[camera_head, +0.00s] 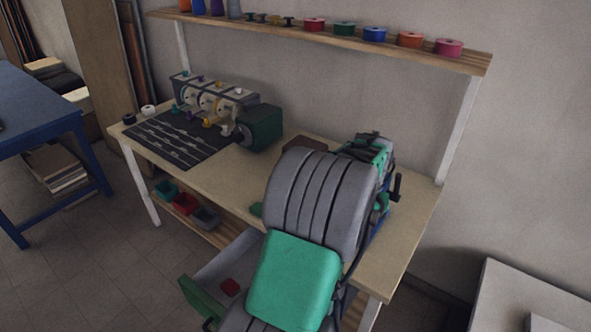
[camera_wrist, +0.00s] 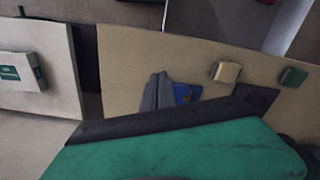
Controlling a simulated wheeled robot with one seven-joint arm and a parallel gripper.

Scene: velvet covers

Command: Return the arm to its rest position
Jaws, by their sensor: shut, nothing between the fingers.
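My arm, with worn green and grey covers, rises from the bottom of the head view and leans over the right part of the workbench (camera_head: 215,180). In the wrist view the narrow grey fingers of my gripper (camera_wrist: 158,91) show past a dark edge, close together, shut and empty. A broad green surface with that dark edge fills the bottom of this view. In the head view my gripper cannot be made out clearly behind the arm.
A thread machine (camera_head: 215,102) and dark mat (camera_head: 172,140) occupy the bench's left part. A shelf with spools (camera_head: 374,35) hangs above. An open drawer (camera_head: 215,275) juts out in front, left of my arm. A blue table (camera_head: 35,110) stands left.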

